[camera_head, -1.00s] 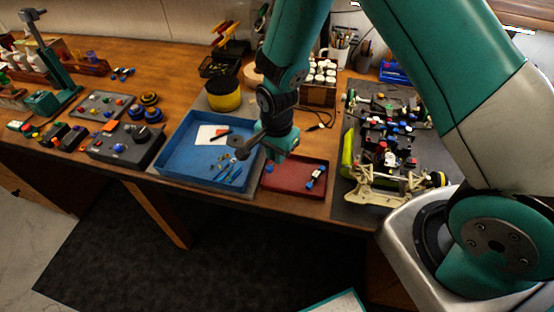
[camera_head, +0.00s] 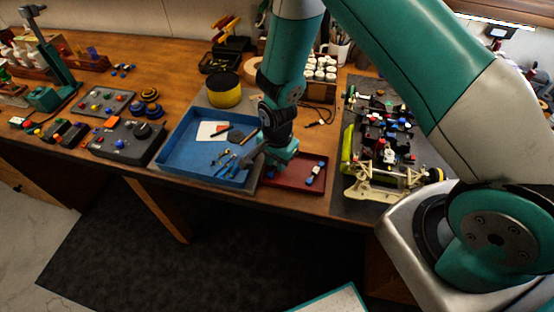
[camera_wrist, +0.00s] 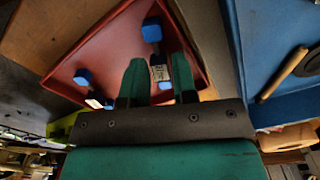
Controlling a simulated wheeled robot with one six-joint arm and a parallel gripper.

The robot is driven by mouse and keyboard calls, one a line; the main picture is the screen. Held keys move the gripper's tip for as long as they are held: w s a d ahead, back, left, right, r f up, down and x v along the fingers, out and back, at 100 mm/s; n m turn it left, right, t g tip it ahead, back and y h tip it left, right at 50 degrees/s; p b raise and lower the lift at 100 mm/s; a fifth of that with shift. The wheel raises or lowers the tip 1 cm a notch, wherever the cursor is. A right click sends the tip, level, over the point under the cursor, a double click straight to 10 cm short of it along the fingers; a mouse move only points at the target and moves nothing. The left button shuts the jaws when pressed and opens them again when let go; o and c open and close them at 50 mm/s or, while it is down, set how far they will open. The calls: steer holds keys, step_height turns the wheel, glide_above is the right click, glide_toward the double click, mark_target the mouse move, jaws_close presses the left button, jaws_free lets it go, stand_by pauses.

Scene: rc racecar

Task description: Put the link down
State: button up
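The red tray (camera_head: 292,183) is on the bench, right of the blue tray. My gripper (camera_head: 280,160) is low over its left part. In the wrist view, its green fingers (camera_wrist: 158,65) flank a link (camera_wrist: 155,48) with blue ends and a pale middle. They seem shut on its middle. One blue end sticks out past the fingertips; the other is partly hidden between them. Whether this link touches the tray floor is unclear. A second, similar link (camera_head: 315,173) lies in the tray's right part; it shows left in the wrist view (camera_wrist: 90,90).
The blue tray (camera_head: 212,178) with small tools is close to my gripper's left. A dark mat (camera_head: 350,202) with car parts is to the right. A yellow-black round container (camera_head: 224,93) and a rack of white-capped jars (camera_head: 322,72) stand behind.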

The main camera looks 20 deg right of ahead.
step_height(320, 180, up, 12)
steer(key=b, duration=0.3)
steer(key=s+a+r+n+y, duration=0.3)
steer(key=s+r+n+y, duration=0.1)
steer(key=s+r+n, duration=1.4)
steer(key=shift+s+r+n, duration=0.3)
steer(key=shift+s+r, duration=0.15)
steer(key=shift+s, duration=0.45)
